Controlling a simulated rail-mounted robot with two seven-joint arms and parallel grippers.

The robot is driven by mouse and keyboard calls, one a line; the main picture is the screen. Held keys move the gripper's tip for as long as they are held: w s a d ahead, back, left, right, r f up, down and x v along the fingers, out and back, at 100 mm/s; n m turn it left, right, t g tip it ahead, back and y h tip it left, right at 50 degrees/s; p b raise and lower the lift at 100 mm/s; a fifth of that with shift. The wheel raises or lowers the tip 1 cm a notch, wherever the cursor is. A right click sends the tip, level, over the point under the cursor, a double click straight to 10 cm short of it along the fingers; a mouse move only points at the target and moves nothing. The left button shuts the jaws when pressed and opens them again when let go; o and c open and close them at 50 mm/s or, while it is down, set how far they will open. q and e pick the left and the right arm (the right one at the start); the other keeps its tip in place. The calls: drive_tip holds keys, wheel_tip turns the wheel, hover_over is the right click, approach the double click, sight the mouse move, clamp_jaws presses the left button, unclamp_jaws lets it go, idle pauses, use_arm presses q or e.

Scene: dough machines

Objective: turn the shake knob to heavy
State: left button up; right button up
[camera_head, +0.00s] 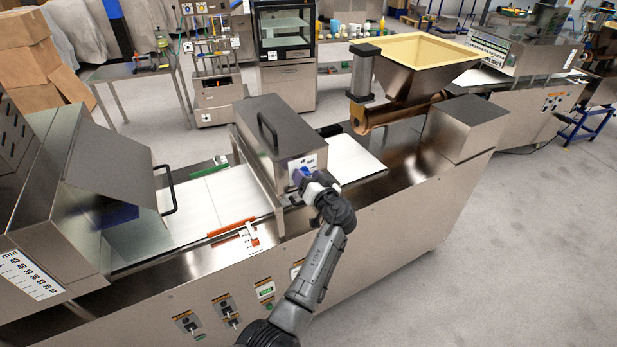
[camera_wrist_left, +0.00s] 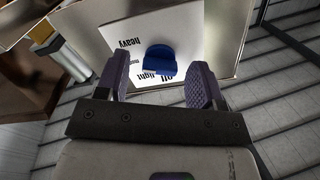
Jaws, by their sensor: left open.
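The blue shake knob (camera_head: 304,171) is on the front plate of a metal box over the conveyor. In the left wrist view the knob (camera_wrist_left: 160,59) sits on a white label (camera_wrist_left: 120,40) with "heavy" at upper left and "light" and "off" below the knob. The knob's lower edge lies close to "light" and "off"; which setting it points to I cannot tell. My left gripper (camera_head: 314,184) is at the box front, partly covering the label in the head view. Its two purple fingers (camera_wrist_left: 160,82) are open, apart on either side of the knob, not clearly touching it.
The metal box (camera_head: 283,135) has a black handle on top and straddles a white belt (camera_head: 215,203). An orange-red bar (camera_head: 232,228) lies along the belt's near edge. A cream hopper (camera_head: 425,55) stands beyond. Switches (camera_head: 222,305) are on the lower front panel. Floor at right is clear.

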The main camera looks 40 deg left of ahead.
use_arm(q)
drive_tip(key=c, duration=0.9)
drive_tip(key=shift+m, duration=0.6)
drive_tip(key=shift+c, duration=0.2)
drive_tip(key=shift+m, duration=1.4)
drive_tip(key=o, duration=0.9)
drive_tip(key=shift+o, duration=0.2)
drive_tip(key=shift+d, duration=0.1)
drive_tip(key=b+v, duration=0.1)
drive_tip(key=v, duration=1.2)
drive_tip(key=shift+s+d, duration=0.15)
drive_tip(key=shift+d, duration=0.15)
